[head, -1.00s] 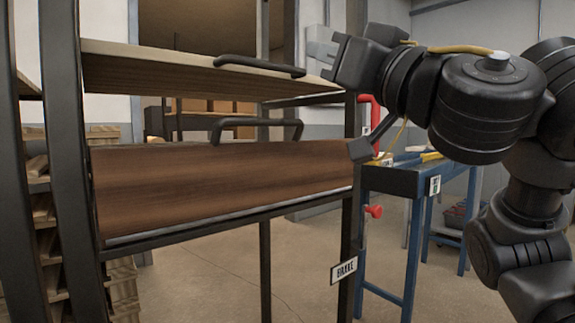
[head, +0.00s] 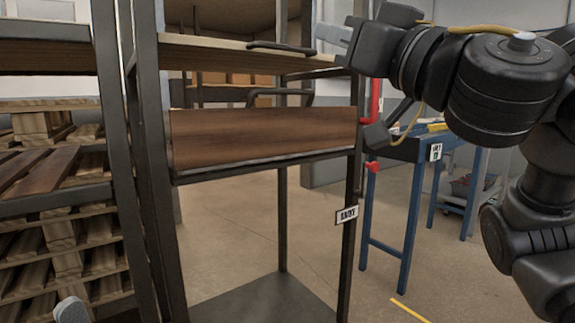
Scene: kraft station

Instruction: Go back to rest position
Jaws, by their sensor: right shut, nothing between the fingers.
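My right arm comes in from the right and reaches across the upper right of the head view. Its gripper (head: 338,34) points left, level with the upper shelf of the metal rack and close to that shelf's right end. It is shut and empty. The wrist partly hides the rack's right post, and I cannot tell the exact gap between them.
The metal rack has a pale upper board (head: 215,53) and a brown wooden panel (head: 265,138) below black handles. Stacked pallets (head: 60,235) stand left. A blue workbench (head: 410,200) stands behind my right arm. Open floor (head: 320,240) lies between rack and bench.

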